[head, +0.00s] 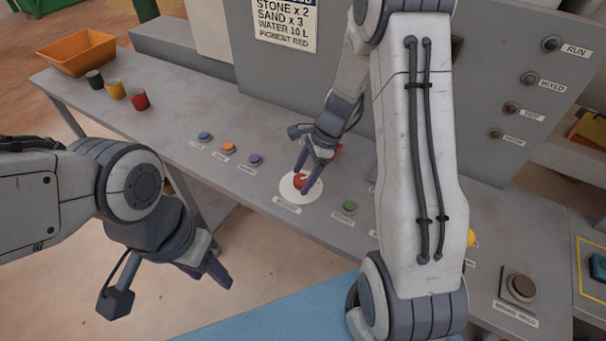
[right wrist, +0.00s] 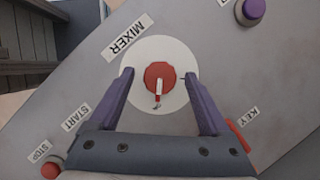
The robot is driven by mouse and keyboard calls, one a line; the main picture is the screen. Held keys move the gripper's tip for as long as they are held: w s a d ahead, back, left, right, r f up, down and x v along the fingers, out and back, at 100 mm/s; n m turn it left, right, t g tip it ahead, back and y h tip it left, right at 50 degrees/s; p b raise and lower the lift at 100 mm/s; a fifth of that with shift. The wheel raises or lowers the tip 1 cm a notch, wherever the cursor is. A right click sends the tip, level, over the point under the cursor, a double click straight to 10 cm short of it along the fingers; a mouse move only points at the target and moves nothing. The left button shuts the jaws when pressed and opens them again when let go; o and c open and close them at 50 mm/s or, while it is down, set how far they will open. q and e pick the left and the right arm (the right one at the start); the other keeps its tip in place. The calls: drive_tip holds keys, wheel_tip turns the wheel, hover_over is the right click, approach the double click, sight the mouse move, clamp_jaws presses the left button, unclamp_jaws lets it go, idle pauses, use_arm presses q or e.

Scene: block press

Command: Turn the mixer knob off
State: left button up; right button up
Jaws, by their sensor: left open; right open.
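The mixer knob (right wrist: 160,77) is red and round, on a white disc (right wrist: 137,112) labelled MIXER. A pale and red handle on it points toward the bottom of the right wrist view. In the head view the knob (head: 300,182) is partly hidden by my right gripper (head: 313,177). That gripper's two purple fingers are open, one on each side of the knob, with gaps between them and the knob in the right wrist view. Whether they reach down to knob height I cannot tell. My left gripper (head: 217,272) is open and empty, low at the left, off the panel.
A green button (head: 350,206) sits right of the knob; blue, orange and purple buttons (head: 256,159) sit left. Three small cups (head: 116,90) and an orange bin (head: 78,52) stand at the far left. An upright panel with lamps (head: 529,78) rises behind.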

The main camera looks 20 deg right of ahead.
drive_tip(key=shift+c, duration=0.3)
clamp_jaws()
drive_tip(key=n+p, duration=0.1)
drive_tip(key=n+g+p, duration=0.1)
drive_tip(key=n, duration=0.1)
drive_tip(key=shift+w+r+n, duration=0.15)
drive_tip(key=shift+n, duration=0.15)
drive_tip(key=n+g+p, duration=0.1)
drive_tip(key=n, duration=0.1)
drive_tip(key=n+g+h+p, duration=0.1)
drive_tip(key=n, duration=0.1)
drive_tip(key=shift+w+n, duration=0.15)
drive_tip(key=shift+n, duration=0.15)
drive_tip(key=n+g+h+p, duration=0.1)
drive_tip(key=n, duration=0.3)
drive_tip(key=shift+a, duration=0.15)
drive_tip(key=n+h, duration=0.1)
drive_tip(key=n, duration=0.2)
drive_tip(key=n+g+h+p, duration=0.1)
drive_tip(key=n, duration=0.1)
drive_tip(key=shift+w+a+n, duration=0.1)
drive_tip(key=shift+a+n, duration=0.05)
drive_tip(key=shift+n, duration=0.25)
